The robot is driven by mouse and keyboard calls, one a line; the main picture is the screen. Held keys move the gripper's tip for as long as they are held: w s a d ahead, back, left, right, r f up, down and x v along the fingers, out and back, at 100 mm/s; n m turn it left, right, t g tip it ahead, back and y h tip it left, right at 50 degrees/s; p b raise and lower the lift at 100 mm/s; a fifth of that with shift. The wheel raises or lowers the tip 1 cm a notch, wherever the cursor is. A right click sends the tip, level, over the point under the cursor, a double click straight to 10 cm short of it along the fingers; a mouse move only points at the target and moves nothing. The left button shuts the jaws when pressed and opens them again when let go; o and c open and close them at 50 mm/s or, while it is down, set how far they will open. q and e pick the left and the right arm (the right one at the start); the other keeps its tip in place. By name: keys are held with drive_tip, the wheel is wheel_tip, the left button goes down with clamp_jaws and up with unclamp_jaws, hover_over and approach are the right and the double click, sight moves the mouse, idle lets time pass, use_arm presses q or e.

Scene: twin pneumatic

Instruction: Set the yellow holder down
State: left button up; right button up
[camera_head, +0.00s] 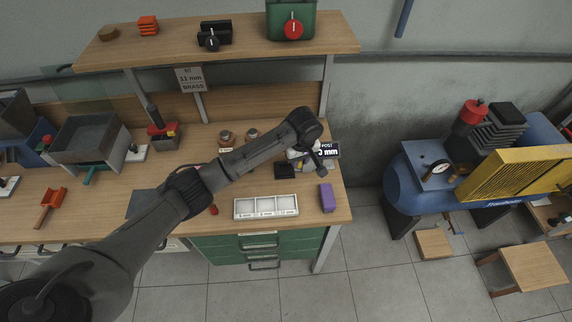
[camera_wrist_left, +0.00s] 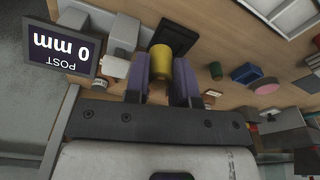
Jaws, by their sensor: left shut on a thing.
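The yellow holder (camera_wrist_left: 175,37) shows in the left wrist view as a yellow cylinder between two purple fingers. My left gripper (camera_wrist_left: 161,75) is shut on it. In the head view my left gripper (camera_head: 308,158) is over the right end of the workbench, beside the "POST 0 mm" display. The holder is not clearly visible there, and I cannot tell whether its base touches anything. The display also shows in the left wrist view (camera_wrist_left: 61,50). My right gripper is in neither view.
A white tray with compartments (camera_head: 266,207) and a purple block (camera_head: 327,198) lie near the workbench's front edge. A black block (camera_head: 285,171) is close to the gripper. A grey device (camera_wrist_left: 125,33) stands near the display. The floor right of the bench is partly clear.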

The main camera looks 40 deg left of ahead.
use_arm(q)
hover_over(284, 168)
wheel_tip(284, 168, down, 4)
drive_tip(key=shift+s+d+r+b, duration=0.1)
drive_tip(key=shift+s+d+b, duration=0.05)
drive_tip(key=shift+b, duration=0.25)
drive_tip(key=shift+f+b, duration=0.45)
drive_tip(key=shift+f, duration=1.65)
drive_tip(key=o, duration=0.9)
drive_tip(key=shift+f, duration=0.1)
